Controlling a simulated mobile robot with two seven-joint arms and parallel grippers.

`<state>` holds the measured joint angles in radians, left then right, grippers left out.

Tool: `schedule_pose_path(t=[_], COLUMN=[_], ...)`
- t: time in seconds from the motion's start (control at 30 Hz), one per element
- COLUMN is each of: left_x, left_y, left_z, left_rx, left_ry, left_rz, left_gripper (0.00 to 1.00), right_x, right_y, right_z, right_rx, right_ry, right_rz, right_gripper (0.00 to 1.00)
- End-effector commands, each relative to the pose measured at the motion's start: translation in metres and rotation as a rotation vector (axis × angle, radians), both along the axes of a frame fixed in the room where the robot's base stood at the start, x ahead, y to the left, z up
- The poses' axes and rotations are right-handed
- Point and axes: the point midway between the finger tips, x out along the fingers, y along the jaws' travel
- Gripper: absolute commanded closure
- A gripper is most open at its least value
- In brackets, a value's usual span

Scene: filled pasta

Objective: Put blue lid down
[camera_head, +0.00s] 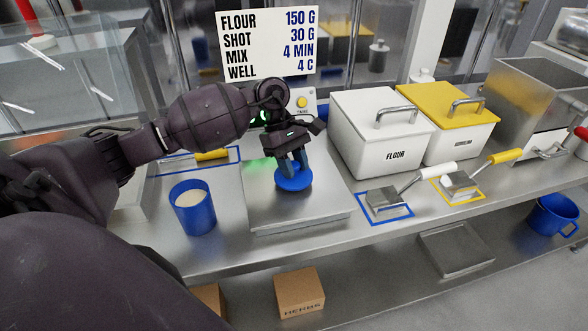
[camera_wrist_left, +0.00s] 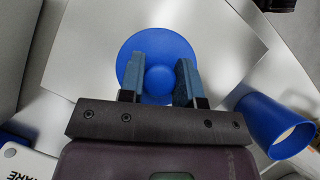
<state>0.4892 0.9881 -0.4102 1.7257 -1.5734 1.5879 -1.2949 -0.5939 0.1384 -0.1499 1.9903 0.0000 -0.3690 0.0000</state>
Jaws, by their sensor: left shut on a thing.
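The blue lid (camera_head: 293,181) is a round disc with a central knob, over the metal plate of the scale (camera_head: 330,204) in the head view. My left gripper (camera_head: 292,163) points down at it with its fingers around the knob. In the left wrist view the lid (camera_wrist_left: 158,62) lies between and beyond the fingers of the left gripper (camera_wrist_left: 158,84), which are closed on the knob. I cannot tell whether the lid touches the plate. My right gripper is not in view.
A blue cup (camera_head: 192,212) with pale contents stands left of the plate. A white flour bin (camera_head: 382,138) and a yellow-lidded bin (camera_head: 462,125) stand to the right. Scoops (camera_head: 386,198) lie in front of them. A cardboard box (camera_head: 300,293) sits on the lower shelf.

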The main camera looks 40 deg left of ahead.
Motion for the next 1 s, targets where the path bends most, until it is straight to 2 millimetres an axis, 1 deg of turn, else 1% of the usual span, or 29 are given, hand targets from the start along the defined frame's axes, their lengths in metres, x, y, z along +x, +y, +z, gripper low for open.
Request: schedule_pose_path(t=[0.03, 0.13, 0.3, 0.57, 0.6, 0.73, 1.0], left_x=[0.0, 0.0, 0.0, 0.0, 0.0, 0.0, 0.0], left_y=[-0.001, 0.0, 0.0, 0.0, 0.0, 0.0, 0.0], left_z=[-0.007, -0.015, -0.016, -0.02, -0.019, -0.018, -0.018], left_rx=[-0.003, 0.0, 0.0, 0.0, 0.0, 0.0, 0.0], left_ry=[0.002, 0.0, -0.001, 0.0, 0.0, 0.0, 0.0], left_rz=[0.0, 0.001, 0.0, 0.0, 0.0, 0.0, 0.0], left_gripper=[0.97, 0.97, 0.97, 0.97, 0.63, 0.43, 0.43], right_x=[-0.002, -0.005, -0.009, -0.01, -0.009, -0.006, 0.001], right_y=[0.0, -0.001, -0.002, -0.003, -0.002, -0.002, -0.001], right_z=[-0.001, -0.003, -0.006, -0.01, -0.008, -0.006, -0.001], right_rx=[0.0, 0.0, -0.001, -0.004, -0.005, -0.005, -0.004], right_ry=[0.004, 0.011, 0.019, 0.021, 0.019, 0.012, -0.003], right_rz=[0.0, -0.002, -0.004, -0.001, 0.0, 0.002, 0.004], right_gripper=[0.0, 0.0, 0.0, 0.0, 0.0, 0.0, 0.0])
